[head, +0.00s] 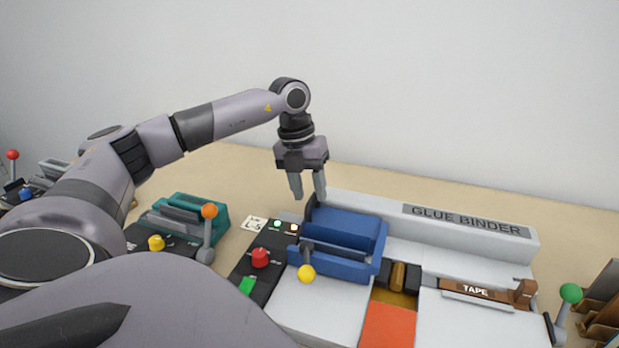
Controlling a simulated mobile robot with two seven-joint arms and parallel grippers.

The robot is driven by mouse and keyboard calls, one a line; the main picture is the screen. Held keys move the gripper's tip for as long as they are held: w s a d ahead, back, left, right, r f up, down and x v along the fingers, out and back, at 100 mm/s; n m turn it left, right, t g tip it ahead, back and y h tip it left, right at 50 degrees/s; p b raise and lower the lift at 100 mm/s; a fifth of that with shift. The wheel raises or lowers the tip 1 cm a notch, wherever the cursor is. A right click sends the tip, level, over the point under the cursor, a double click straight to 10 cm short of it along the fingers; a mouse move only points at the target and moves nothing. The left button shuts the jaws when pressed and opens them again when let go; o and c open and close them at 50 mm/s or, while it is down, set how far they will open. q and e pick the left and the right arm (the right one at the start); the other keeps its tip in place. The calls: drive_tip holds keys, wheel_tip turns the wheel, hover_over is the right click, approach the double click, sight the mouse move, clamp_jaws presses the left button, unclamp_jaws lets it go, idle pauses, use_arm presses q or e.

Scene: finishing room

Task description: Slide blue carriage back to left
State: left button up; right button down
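The blue carriage (345,230) sits at the left end of the white glue binder (450,247), beside the black control panel. A lever with a yellow knob (307,274) stands at its front. My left gripper (308,196) hangs above the carriage's back left corner, fingers pointing down. Its two fingers are apart with nothing visible between them. Whether a fingertip touches the carriage or the binder's back edge I cannot tell. My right gripper is not in view.
The black panel carries a red button (260,258) and a green button (247,285). A teal machine (190,215) with an orange-knobbed lever (209,212) stands left. A brown tape strip (480,290) and a green-knobbed lever (570,293) are at right. A white wall stands behind.

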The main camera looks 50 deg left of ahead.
use_arm(q)
wheel_tip(320, 180, up, 7)
drive_tip(key=a, duration=0.1)
drive_tip(key=shift+s, duration=0.35)
drive_tip(key=shift+a, duration=0.1)
idle(0.5)
